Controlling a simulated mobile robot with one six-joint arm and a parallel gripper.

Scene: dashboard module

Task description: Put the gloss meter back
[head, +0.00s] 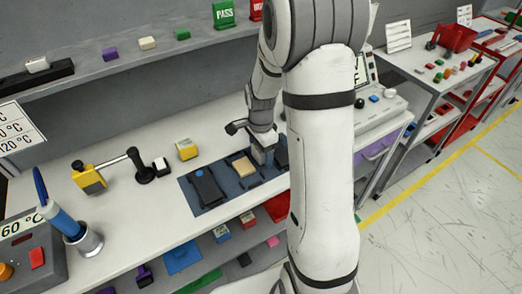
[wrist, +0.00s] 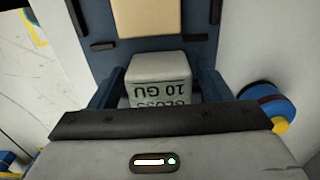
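The grey block lettered "GLOSS 10 GU", seemingly the gloss meter, shows upside down in the wrist view (wrist: 158,83). It also shows under my gripper in the head view (head: 260,155). My gripper (wrist: 162,90) points down, with one dark blue finger on each side of the block. I cannot tell whether the fingers press on it. The block is over or on the right part of a dark blue mat (head: 222,204) on the bench. Its underside is hidden, so I cannot tell if it touches the mat.
On the mat, a tan block (head: 244,167) and a dark device (head: 206,187) lie to the left of my gripper. A yellow block (head: 187,149) and a yellow tool with a black stand (head: 90,179) are further left. A console (head: 375,105) stands on the right.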

